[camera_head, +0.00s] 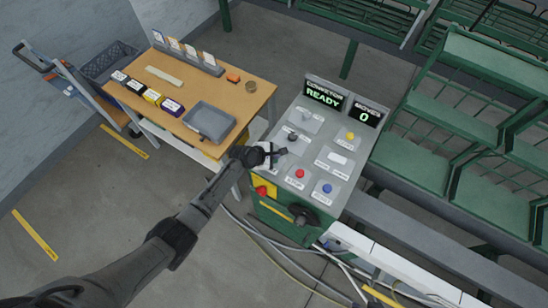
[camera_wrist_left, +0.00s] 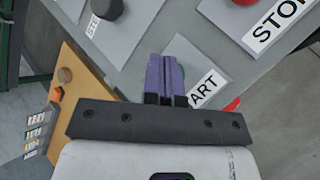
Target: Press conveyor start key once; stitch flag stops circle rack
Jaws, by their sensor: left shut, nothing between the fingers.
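The grey control panel (camera_head: 318,160) stands right of the wooden table. Its conveyor display (camera_head: 322,97) reads READY and its moves display (camera_head: 364,115) reads 0. My left gripper (camera_head: 282,151) is shut and empty over the panel's left side. The start label (camera_wrist_left: 208,88) is partly hidden. The red stop key (camera_head: 299,174) is nearby. My right gripper is out of view. I cannot identify the circle rack.
A blue key (camera_head: 327,188), a yellow key (camera_head: 350,136) and a black knob (camera_head: 293,137) sit on the panel. The wooden table (camera_head: 230,92) holds a grey tray (camera_head: 209,122) and small boxes. Green racks (camera_head: 445,110) stand right. Cables lie on the floor below.

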